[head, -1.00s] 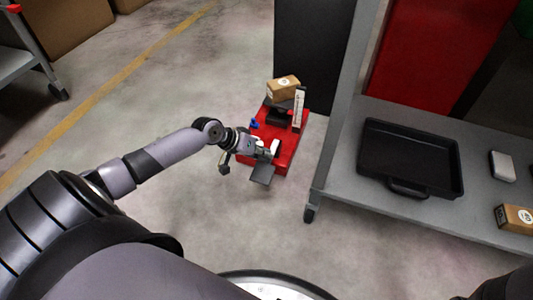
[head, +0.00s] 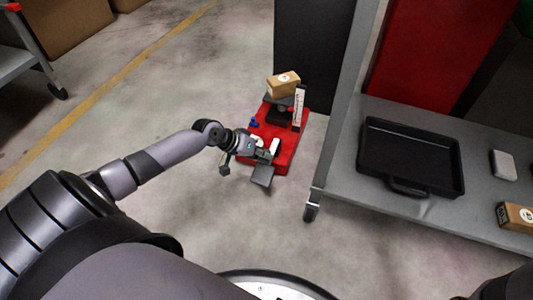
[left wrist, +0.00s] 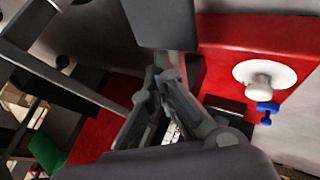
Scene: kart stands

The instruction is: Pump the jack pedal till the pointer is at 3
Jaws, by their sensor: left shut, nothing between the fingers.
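The red jack (head: 289,150) stands on the floor, left of the grey shelf unit. Its dark platform carries a cardboard box (head: 283,83). A white upright scale (head: 299,107) stands at its right side; its marks and pointer are too small to read. The dark grey pedal plate (head: 262,176) sticks out at the jack's near end. My left gripper (head: 264,154) is shut and empty just above the pedal; I cannot tell if it touches. In the left wrist view the shut fingers (left wrist: 162,80) point towards the dark pedal (left wrist: 160,22). My right gripper is out of view.
A white round knob (left wrist: 264,75) and a blue part (left wrist: 266,112) sit at the jack's side. The grey shelf (head: 360,190) on the right holds a black tray (head: 410,160), a whitish block (head: 503,165) and another box (head: 515,217). Floor left of the jack is clear.

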